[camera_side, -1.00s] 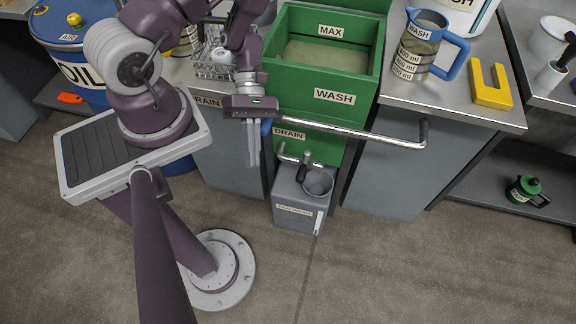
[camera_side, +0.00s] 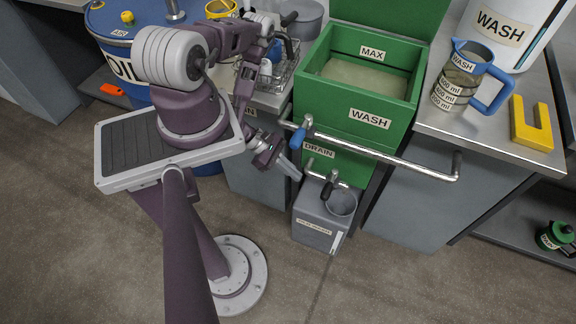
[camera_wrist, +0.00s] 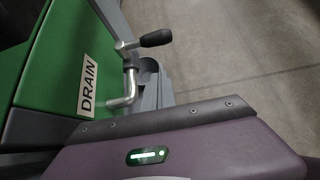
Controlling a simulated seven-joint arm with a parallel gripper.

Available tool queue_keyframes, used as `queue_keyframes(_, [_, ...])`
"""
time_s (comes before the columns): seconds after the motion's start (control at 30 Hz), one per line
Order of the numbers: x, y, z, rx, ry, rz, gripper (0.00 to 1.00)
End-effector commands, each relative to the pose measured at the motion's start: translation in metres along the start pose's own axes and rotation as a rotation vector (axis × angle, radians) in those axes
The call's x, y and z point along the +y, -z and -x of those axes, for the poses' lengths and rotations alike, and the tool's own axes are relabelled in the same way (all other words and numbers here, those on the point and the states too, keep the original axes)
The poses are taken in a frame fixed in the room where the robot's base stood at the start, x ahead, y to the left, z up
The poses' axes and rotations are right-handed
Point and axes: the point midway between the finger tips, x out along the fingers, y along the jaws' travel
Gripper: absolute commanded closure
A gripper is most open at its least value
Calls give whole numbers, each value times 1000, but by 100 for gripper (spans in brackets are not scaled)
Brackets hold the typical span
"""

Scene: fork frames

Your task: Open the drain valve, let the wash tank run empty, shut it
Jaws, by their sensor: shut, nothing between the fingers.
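The green wash tank (camera_side: 312,100) holds pale, murky liquid (camera_side: 362,76) below its MAX label. Under its DRAIN label, the drain valve has a metal pipe and a black-gripped handle (camera_side: 329,186). In the wrist view the black grip (camera_wrist: 156,38) sticks out sideways from the pipe, which bends to a spout (camera_wrist: 127,92). I see no stream at the spout. A grey container (camera_side: 312,212) with a round opening stands below. My gripper (camera_side: 297,175) is shut and empty, left of the valve, tilted towards it and apart from the handle. Its fingertips are hidden in the wrist view.
A metal rail (camera_side: 400,163) runs across the tank front, above the valve. A blue-handled lever (camera_side: 298,138) hangs by its left end, just above my gripper. A blue-handled jug (camera_side: 460,80) and a yellow block (camera_side: 532,125) are on the right counter. The floor in front is clear.

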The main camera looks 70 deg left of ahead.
Motion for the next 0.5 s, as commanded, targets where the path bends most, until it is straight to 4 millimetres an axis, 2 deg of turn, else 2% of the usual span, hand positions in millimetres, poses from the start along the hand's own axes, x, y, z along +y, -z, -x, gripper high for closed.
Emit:
queue_keyframes(0.17, [-1, 0, -38, -1, 2, 0, 100])
queue_keyframes(0.2, [0, -7, -43, -3, 2, -1, 100])
queue_keyframes(0.3, [-1, -20, -52, -2, 3, 0, 100])
queue_keyframes(0.5, [0, -31, -61, -1, 1, 0, 100])
